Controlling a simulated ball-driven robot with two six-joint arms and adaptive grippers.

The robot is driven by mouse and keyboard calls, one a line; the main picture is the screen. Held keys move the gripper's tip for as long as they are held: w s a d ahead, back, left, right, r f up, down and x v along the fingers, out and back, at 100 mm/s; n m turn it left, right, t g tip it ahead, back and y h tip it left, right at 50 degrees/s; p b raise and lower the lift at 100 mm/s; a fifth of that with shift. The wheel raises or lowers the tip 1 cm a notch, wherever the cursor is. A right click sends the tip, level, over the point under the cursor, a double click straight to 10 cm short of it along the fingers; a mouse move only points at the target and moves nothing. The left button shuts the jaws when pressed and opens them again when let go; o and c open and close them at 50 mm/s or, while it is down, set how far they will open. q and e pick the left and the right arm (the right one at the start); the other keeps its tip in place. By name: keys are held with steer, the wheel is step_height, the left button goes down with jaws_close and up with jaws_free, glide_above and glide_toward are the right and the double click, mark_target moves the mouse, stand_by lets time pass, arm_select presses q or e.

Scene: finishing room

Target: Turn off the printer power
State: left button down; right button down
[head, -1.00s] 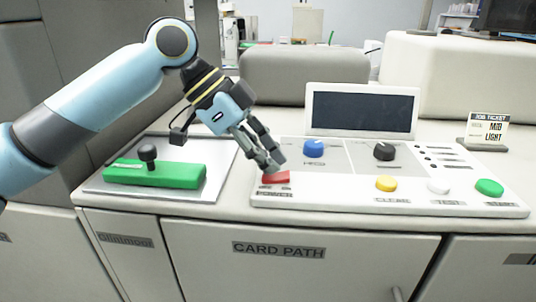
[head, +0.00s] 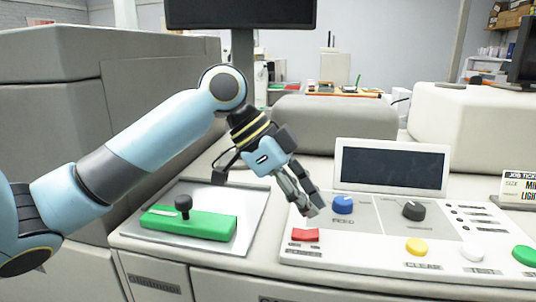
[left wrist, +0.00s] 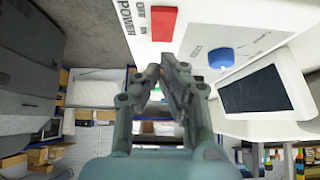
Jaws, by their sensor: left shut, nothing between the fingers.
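The red power switch (head: 305,235) sits at the left end of the white control panel (head: 340,264). In the left wrist view the red switch (left wrist: 163,22) shows beside the words POWER, OFF and ON. Which way it is set I cannot tell. My left gripper (head: 315,212) is shut and empty, just above and behind the switch, apart from it. Its fingers also show in the left wrist view (left wrist: 163,72), below the switch in that picture. My right gripper is not in view.
A blue knob (head: 343,204), a black knob (head: 413,210), and yellow (head: 416,246), white (head: 473,252) and green (head: 524,255) buttons share the panel. A dark screen (head: 392,168) stands behind. A green block with a black knob (head: 188,224) lies on a tray to the left.

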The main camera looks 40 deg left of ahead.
arm_select(q)
steer(key=a+f+p+v, duration=0.1)
steer(key=p+v, duration=0.6)
steer(key=v, duration=0.4)
steer(key=shift+s+p, duration=0.35)
steer(key=shift+p, duration=0.05)
steer(key=shift+f, duration=0.1)
